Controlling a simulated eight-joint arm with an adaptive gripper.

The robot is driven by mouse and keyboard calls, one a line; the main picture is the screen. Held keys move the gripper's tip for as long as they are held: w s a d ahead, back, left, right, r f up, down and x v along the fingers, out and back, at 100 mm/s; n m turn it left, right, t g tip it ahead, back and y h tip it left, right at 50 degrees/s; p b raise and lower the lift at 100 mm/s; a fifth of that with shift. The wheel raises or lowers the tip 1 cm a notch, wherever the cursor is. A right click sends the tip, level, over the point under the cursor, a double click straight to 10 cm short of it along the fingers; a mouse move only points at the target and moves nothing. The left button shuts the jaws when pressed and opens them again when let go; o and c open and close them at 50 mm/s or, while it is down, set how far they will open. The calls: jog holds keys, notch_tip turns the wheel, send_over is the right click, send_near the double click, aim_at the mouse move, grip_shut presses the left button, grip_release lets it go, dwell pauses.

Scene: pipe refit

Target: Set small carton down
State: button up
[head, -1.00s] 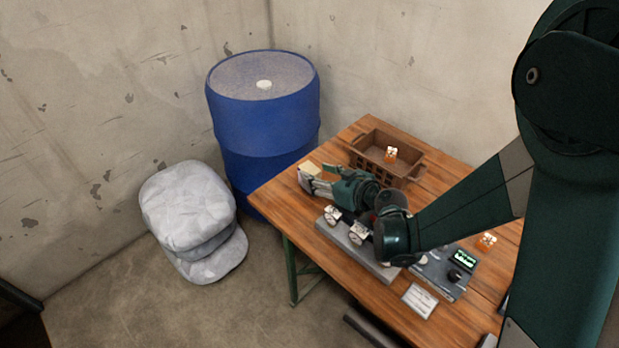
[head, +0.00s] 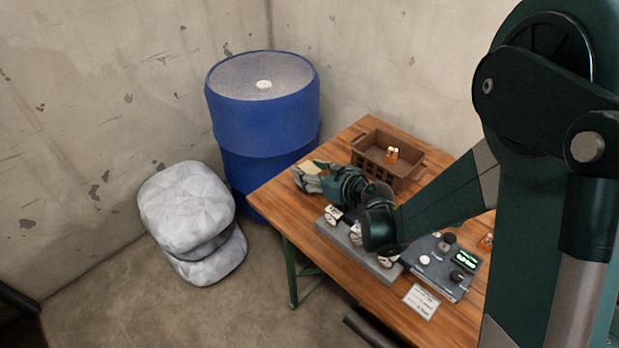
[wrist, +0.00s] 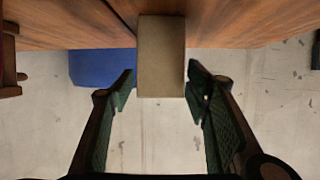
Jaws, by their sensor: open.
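The small carton is a tan box. In the wrist view the carton (wrist: 161,58) lies ahead of and between the fingertips, with a gap on each side. My gripper (wrist: 160,88) is open around its near end and does not visibly touch it. In the head view the carton (head: 322,167) shows as a pale patch at the table's far left, partly hidden by my gripper (head: 308,179). It appears to rest on the wooden table (head: 277,198); its underside is hidden.
A brown crate (head: 408,176) with an orange-and-white item (head: 391,155) stands behind my gripper. A grey fixture block (head: 345,240) and control box (head: 447,270) are nearer. A blue drum (head: 262,120) stands beyond the table's left edge. Grey sacks (head: 188,215) lie on the floor.

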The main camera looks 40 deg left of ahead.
jog(key=c, duration=1.1)
jog(key=shift+r, duration=0.1)
notch_tip(320, 180, up, 18)
jog(key=p, duration=0.4)
dwell(0.5)
